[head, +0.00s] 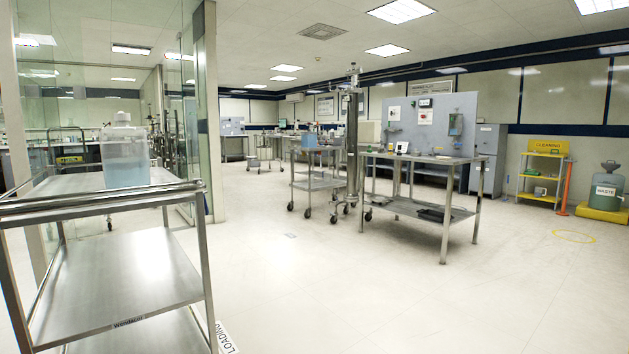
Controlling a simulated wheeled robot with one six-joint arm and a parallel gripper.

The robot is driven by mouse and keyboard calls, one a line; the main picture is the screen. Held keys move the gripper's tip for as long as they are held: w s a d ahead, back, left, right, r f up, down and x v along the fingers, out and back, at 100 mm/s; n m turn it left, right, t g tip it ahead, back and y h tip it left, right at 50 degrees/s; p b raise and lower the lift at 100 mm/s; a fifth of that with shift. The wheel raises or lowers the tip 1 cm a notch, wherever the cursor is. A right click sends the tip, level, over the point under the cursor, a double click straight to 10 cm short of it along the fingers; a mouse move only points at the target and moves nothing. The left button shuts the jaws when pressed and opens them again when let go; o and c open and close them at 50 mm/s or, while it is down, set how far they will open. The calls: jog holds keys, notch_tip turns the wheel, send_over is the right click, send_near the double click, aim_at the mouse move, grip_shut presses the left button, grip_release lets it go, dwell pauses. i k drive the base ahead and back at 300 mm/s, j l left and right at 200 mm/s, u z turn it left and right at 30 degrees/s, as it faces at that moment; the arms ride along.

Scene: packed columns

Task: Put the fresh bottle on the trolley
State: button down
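A large clear bottle (124,157) with a pale bluish liquid and a whitish cap stands upright on the top shelf of a steel cart (150,262) at the near left. No label saying "fresh" can be read on it. A smaller steel trolley (322,184) on wheels stands in the middle distance beside a tall steel column (350,140). A small blue object (308,139) sits on its top; I cannot tell what it is. My gripper is not in view.
A steel bench (428,157) with small items stands right of the column. A glass partition (180,110) rises behind the near cart. A yellow cleaning rack (543,170) and a green waste container (605,187) stand far right. The front floor is clear.

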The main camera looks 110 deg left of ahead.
aim_at(101, 183)
jog(key=k+l+u, duration=0.25)
jog(key=u, duration=0.2)
jog(key=k+l+u, duration=0.1)
jog(key=k+u, duration=1.05)
jog(key=u, duration=0.2)
jog(key=i+j+u, duration=0.4)
jog(key=k, duration=0.1)
